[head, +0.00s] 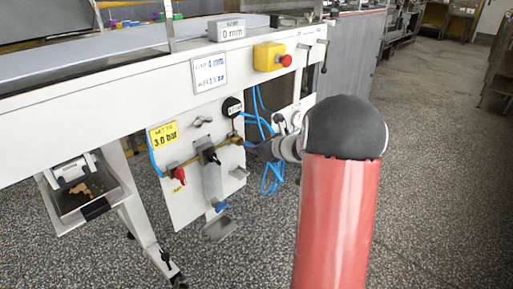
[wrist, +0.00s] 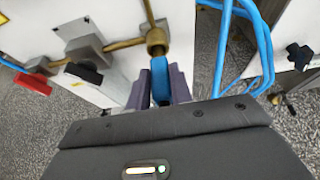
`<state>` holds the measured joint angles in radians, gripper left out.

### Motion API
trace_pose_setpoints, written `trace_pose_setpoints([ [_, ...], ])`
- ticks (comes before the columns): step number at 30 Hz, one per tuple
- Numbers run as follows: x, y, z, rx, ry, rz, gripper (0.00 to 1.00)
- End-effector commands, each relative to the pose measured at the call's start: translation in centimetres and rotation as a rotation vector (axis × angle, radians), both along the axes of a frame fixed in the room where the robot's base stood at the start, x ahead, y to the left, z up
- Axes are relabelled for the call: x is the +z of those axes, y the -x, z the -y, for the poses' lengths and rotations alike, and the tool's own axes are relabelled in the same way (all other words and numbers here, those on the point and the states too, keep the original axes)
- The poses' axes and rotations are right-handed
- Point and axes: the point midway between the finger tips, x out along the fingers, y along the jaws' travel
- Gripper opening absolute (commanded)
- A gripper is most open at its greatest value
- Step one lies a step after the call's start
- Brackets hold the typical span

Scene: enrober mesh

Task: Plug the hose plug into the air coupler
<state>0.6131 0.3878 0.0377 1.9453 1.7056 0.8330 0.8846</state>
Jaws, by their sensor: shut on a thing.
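The hose plug (wrist: 160,76) is blue and sits between the two dark fingers of my gripper (wrist: 162,92) in the wrist view. My gripper is shut on it. The brass air coupler (wrist: 156,38) lies straight ahead of the plug, at the end of a brass pipe. Plug and coupler look in line and touching or nearly so; I cannot tell how far the plug is in. In the head view the brass coupler (head: 238,140) is on the white panel's right side, and my gripper (head: 262,149) reaches it from the right. The plug is hidden there.
Blue hoses (wrist: 250,40) loop close to the right of my fingers. A red valve handle (head: 178,175) and a grey regulator body (head: 212,180) sit left of the coupler. A red emergency button (head: 286,60) is above. The floor at right is clear.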

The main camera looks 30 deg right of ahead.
Motion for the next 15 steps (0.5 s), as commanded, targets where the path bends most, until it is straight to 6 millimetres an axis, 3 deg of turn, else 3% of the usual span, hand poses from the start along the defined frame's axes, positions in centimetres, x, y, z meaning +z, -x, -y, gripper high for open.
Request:
trace_pose_setpoints([
  [15, 0.0, -1.3, -0.4, 0.000, 0.001, 0.000, 0.00],
])
